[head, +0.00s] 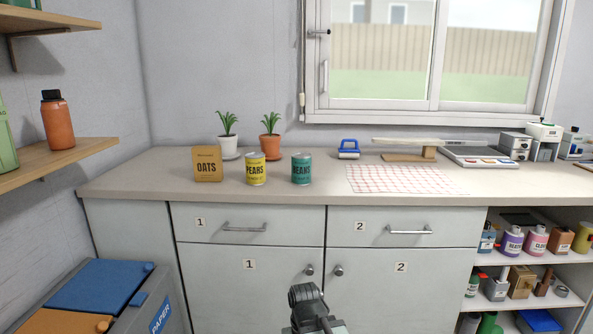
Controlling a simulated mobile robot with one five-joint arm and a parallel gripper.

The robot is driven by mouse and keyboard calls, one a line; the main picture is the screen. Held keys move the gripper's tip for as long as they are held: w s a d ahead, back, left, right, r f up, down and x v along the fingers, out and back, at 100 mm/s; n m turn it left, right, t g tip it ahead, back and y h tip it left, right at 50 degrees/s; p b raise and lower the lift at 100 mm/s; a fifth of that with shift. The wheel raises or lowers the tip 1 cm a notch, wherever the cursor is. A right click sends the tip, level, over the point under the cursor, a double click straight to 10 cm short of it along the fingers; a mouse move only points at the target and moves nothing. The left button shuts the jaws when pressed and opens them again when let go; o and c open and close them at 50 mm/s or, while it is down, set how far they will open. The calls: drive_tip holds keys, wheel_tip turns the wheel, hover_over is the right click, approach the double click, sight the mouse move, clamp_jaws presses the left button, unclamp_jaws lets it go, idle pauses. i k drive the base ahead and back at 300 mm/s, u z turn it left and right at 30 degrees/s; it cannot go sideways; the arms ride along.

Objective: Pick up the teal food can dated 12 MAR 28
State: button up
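A teal can labelled BEANS (302,169) stands upright on the countertop, right of a yellow can labelled PEARS (256,169). A gap separates the two cans. Any date on the teal can is too small to read. My arm's end with my gripper (306,298) shows at the bottom middle, low in front of the cabinet doors and well apart from the cans. Its fingers cannot be made out, and I see nothing held in it.
The countertop (130,186) also bears an OATS box (207,165), two potted plants behind, a checked cloth (400,180) right of the teal can, and a blue-handled object (348,149). Shelves with several containers stand at right. Bins (100,287) stand at lower left.

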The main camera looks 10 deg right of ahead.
sight(301, 161)
drive_tip(key=u, duration=3.6)
drive_tip(key=k, duration=2.55)
drive_tip(key=z, duration=0.8)
drive_tip(key=i, duration=1)
